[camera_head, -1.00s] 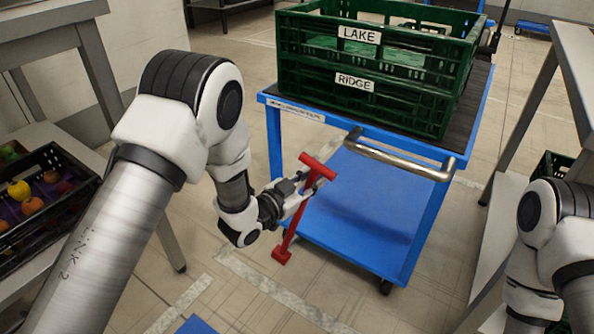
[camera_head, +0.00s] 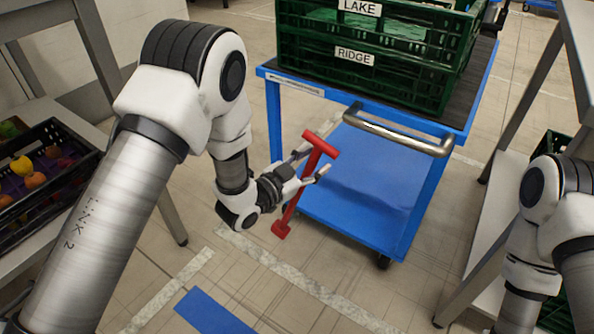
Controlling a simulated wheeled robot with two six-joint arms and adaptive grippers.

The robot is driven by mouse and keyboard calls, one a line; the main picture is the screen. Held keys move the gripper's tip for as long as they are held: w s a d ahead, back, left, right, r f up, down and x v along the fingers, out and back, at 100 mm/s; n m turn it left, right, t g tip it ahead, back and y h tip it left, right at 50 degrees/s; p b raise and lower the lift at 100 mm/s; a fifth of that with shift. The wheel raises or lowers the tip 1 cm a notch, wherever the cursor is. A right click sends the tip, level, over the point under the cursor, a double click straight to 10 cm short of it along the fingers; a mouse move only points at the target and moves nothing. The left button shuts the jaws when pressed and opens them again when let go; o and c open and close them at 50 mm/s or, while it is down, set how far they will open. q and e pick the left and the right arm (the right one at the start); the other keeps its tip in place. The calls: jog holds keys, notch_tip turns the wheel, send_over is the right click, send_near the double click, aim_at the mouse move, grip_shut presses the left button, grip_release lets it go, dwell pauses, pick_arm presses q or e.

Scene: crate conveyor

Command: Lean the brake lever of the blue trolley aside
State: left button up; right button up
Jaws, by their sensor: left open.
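The blue trolley (camera_head: 410,225) stands in the middle with a steel push handle (camera_head: 398,137) on its near side. Its red brake lever (camera_head: 304,185) has a T-shaped top and a small red foot near the floor. The lever stands at the trolley's left near side, its top tilted to the right. My left gripper (camera_head: 314,162) is open, with its fingers on either side of the lever's shaft just below the T-top. Whether the fingers touch it I cannot tell. My right arm shows at the right edge; its gripper is out of view.
Green crates (camera_head: 375,75) labelled LAKE and RIDGE are stacked on the trolley. A black crate of fruit (camera_head: 75,190) sits on a shelf at left. A grey table (camera_head: 577,60) stands at right. A blue floor strip (camera_head: 212,312) lies in front.

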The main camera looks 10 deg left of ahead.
pick_arm(q)
jog(key=v, duration=1)
